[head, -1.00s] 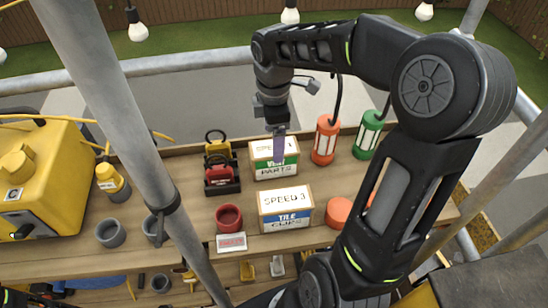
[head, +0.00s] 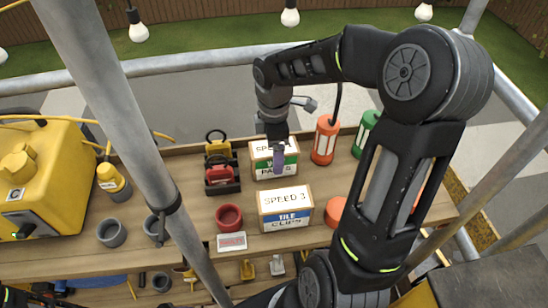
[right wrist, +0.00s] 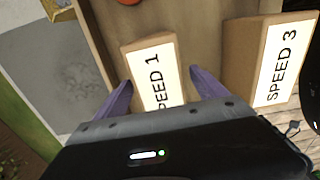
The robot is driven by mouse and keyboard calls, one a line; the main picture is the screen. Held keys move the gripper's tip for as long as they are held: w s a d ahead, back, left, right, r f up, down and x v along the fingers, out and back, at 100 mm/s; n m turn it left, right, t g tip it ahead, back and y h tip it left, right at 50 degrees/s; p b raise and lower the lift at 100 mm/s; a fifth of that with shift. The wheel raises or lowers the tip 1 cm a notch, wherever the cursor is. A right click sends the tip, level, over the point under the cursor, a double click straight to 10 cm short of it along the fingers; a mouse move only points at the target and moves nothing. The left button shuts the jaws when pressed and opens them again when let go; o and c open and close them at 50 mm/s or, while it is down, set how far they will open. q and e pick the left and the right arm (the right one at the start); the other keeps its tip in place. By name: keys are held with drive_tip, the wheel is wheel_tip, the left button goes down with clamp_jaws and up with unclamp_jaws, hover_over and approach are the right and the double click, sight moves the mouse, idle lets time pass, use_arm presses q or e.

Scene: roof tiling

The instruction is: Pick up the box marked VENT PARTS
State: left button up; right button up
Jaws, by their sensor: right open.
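The VENT PARTS box (head: 262,162) stands on the upper wooden shelf, with a white lid label and a green and white front label partly covered by my gripper. My right gripper (head: 279,158) is right at this box, pointing down, with purple fingers. In the right wrist view, the open fingers (right wrist: 161,90) lie on either side of the box (right wrist: 148,58), whose lid reads SPEED 1. Contact cannot be made out. At the lower left edge of the head view a dark part of my left arm shows; its jaws cannot be made out.
The TILE CLIPS box (head: 286,208), marked SPEED 3, stands close in front; its lid shows in the wrist view (right wrist: 278,65). A scaffold pole (head: 120,120) crosses the left.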

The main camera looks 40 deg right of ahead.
drive_tip(key=shift+c, duration=0.5)
clamp_jaws()
idle(0.4)
drive_tip(key=shift+r, duration=0.1)
wheel_tip(320, 180, up, 10)
drive_tip(key=shift+f, duration=0.1)
idle(0.5)
idle(0.4)
